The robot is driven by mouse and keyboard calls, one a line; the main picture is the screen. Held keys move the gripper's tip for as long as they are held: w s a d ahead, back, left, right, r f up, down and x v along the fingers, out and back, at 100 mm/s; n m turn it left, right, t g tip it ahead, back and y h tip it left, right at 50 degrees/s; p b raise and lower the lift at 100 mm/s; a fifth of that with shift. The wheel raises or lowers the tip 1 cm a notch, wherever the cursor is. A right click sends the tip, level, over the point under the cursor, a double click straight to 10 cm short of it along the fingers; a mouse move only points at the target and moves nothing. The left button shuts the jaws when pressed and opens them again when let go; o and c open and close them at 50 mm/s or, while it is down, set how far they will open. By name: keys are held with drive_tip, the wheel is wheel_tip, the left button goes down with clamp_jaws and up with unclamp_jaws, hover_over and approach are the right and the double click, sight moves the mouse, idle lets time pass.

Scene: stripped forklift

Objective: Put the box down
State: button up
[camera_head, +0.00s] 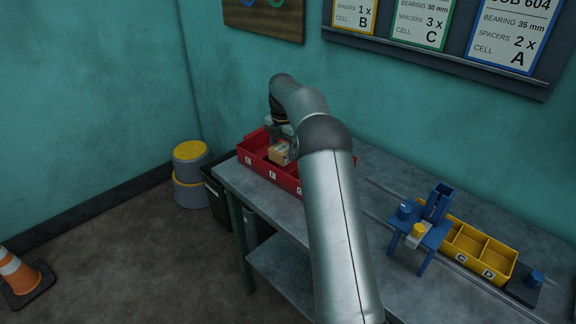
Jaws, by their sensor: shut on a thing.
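A small tan cardboard box (279,154) is at the red bin at the back left of the grey table. My gripper (281,141) is above and around the box and is shut on it. The red bin (260,173) has several labelled compartments along its front. The box shows at the bin's middle part, but I cannot tell whether it touches the bin's floor or is held just above it. My arm hides the right part of the bin and some of the box's surroundings.
A yellow bin (480,251) with C and D labels stands at the right of the table (259,200), beside a blue fixture (421,228) and metal rails. A dark bin (216,200), grey drums with a yellow lid (190,151) and a traffic cone (20,275) stand on the floor left.

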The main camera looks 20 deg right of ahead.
drive_tip(key=shift+f+p, duration=0.55)
drive_tip(key=shift+f, duration=2.95)
drive_tip(key=shift+f, duration=0.2)
drive_tip(key=o, duration=0.8)
drive_tip(key=shift+o, duration=0.2)
drive_tip(key=shift+r, duration=0.1)
